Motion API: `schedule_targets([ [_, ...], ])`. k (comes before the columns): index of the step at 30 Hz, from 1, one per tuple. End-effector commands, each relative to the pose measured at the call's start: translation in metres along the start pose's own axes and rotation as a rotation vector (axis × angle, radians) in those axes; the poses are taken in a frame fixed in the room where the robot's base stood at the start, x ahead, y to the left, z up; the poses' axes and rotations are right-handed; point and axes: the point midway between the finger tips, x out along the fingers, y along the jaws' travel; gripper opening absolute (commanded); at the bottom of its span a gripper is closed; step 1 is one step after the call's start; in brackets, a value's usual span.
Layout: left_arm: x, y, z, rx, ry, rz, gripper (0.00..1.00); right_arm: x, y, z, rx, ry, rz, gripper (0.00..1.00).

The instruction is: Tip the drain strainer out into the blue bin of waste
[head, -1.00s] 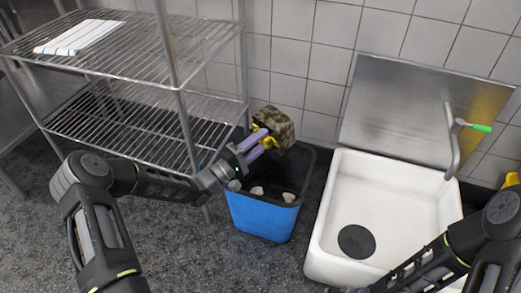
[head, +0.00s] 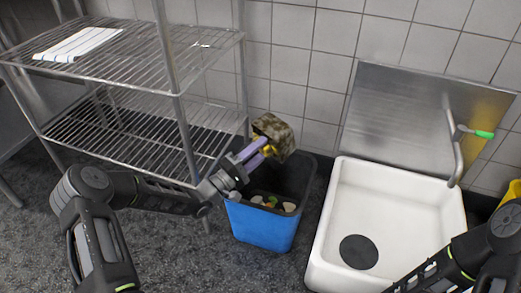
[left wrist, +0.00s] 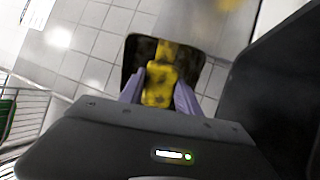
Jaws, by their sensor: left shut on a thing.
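The drain strainer, a mottled brown-green box (head: 276,133) with a yellow handle, is in my left gripper (head: 262,150) above the blue bin (head: 262,228). The gripper is shut on the yellow handle, and the strainer is tilted. In the left wrist view the strainer's yellow handle (left wrist: 158,85) sits between the purple fingers, with the dark strainer body around it. The bin is open at the top and holds scraps (head: 268,201), some green, orange and pale. Whether anything is left inside the strainer cannot be told. My right gripper is out of view; only my right arm shows.
A white sink (head: 395,210) with a dark round drain (head: 358,252) stands right of the bin. A wire shelf (head: 130,130) stands close on the left, with a striped cloth (head: 78,44) on top. A tiled wall is behind.

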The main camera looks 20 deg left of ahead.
Motion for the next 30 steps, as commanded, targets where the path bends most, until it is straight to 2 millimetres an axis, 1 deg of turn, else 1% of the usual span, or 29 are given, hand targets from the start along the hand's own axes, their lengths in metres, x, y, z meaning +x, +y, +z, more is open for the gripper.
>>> schedule_targets([
  [7,0.001,0.003,0.000,0.001,0.002,0.002,0.00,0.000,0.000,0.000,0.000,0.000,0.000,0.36],
  [10,0.002,0.016,-0.001,0.008,0.018,0.003,0.00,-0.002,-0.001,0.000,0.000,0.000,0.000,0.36],
  [11,0.003,0.022,-0.001,0.011,0.026,0.003,0.00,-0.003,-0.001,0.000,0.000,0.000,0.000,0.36],
  [14,0.005,0.054,-0.002,0.023,0.070,0.003,0.00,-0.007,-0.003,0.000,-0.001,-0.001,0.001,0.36],
  [15,0.006,0.070,0.000,0.031,0.091,0.003,0.00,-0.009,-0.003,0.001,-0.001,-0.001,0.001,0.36],
  [17,0.006,0.094,0.002,0.042,0.129,0.003,0.00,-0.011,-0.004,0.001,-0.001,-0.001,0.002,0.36],
  [18,0.005,0.111,0.006,0.050,0.153,0.002,0.00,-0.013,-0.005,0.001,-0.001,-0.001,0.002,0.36],
  [21,0.001,0.145,0.020,0.065,0.214,0.003,0.00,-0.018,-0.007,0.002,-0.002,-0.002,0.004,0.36],
  [24,-0.004,0.162,0.033,0.075,0.254,0.003,0.00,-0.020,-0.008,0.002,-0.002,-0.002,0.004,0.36],
  [27,-0.007,0.167,0.039,0.080,0.273,0.003,0.00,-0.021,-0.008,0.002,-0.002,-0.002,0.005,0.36],
  [30,-0.008,0.167,0.039,0.081,0.276,0.005,0.00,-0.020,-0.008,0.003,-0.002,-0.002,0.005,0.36],
])
